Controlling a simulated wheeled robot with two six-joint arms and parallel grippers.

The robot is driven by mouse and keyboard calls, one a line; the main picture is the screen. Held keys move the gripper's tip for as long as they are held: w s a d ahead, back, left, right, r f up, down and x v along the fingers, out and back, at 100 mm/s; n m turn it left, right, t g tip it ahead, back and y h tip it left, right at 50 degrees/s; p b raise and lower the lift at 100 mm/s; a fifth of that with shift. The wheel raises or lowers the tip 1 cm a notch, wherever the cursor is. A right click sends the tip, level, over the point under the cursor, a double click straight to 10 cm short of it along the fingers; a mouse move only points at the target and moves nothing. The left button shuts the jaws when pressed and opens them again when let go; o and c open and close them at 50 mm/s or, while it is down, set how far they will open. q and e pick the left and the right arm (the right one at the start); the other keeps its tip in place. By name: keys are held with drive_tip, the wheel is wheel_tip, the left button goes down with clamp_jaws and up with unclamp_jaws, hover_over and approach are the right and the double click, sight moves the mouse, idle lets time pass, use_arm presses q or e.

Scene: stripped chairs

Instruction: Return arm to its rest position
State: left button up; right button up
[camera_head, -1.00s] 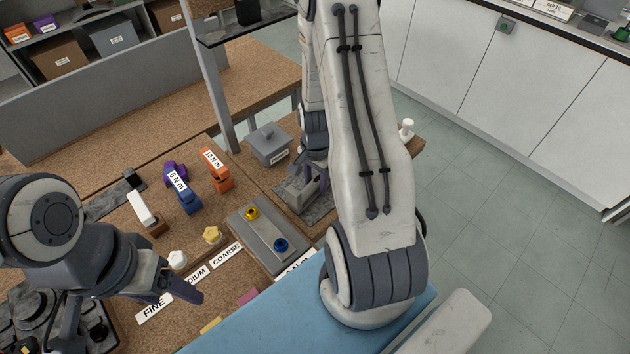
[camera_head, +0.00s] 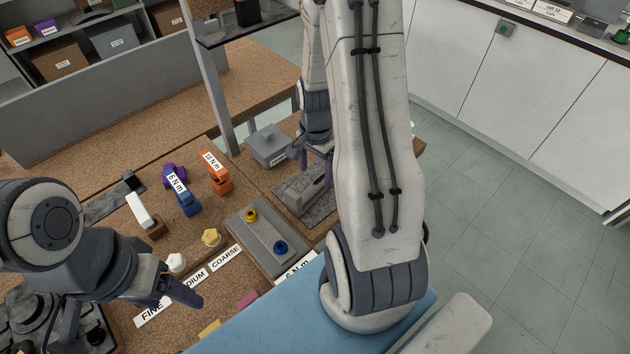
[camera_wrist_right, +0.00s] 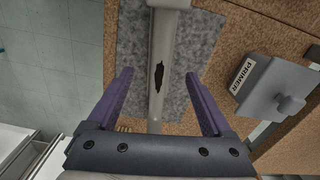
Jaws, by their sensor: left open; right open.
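My right arm (camera_head: 372,150) reaches down the middle of the head view, partly hiding the bench. My right gripper (camera_head: 312,150) is above a grey bar (camera_head: 308,190) on a dark grey mat. In the right wrist view the right gripper (camera_wrist_right: 160,95) is open, one finger on each side of the bar (camera_wrist_right: 163,60), with clear gaps and no contact seen. The bar has a dark, worn patch. My left gripper (camera_head: 135,310) is at lower left of the head view, open and holding nothing that I can see.
A grey lidded box labelled PRIMER (camera_wrist_right: 275,90) stands close to the right gripper. A grey block with yellow and blue knobs (camera_head: 262,232), an orange tool (camera_head: 217,175), a blue tool (camera_head: 183,195) and a purple one (camera_head: 174,173) are on the bench. Tiled floor (camera_head: 500,200) lies right.

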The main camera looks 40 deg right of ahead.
wheel_tip(320, 180, up, 5)
drive_tip(key=shift+f, duration=0.2)
drive_tip(key=s+a+r+n, duration=0.2)
drive_tip(key=a+r+n, duration=0.3)
drive_tip(key=a, duration=0.4)
drive_tip(key=s+a+r+n, duration=0.1)
drive_tip(key=a+r+n, duration=0.1)
drive_tip(key=a+n, duration=0.65)
drive_tip(key=s+a+r+n+y, duration=0.1)
drive_tip(key=s+a+r+n, duration=0.2)
drive_tip(key=s+a+n, duration=0.6)
drive_tip(key=s+a, duration=0.1)
drive_tip(key=s, duration=0.2)
drive_tip(key=shift+s+a+r, duration=0.2)
drive_tip(key=shift+s+r, duration=0.05)
drive_tip(key=shift+r, duration=0.15)
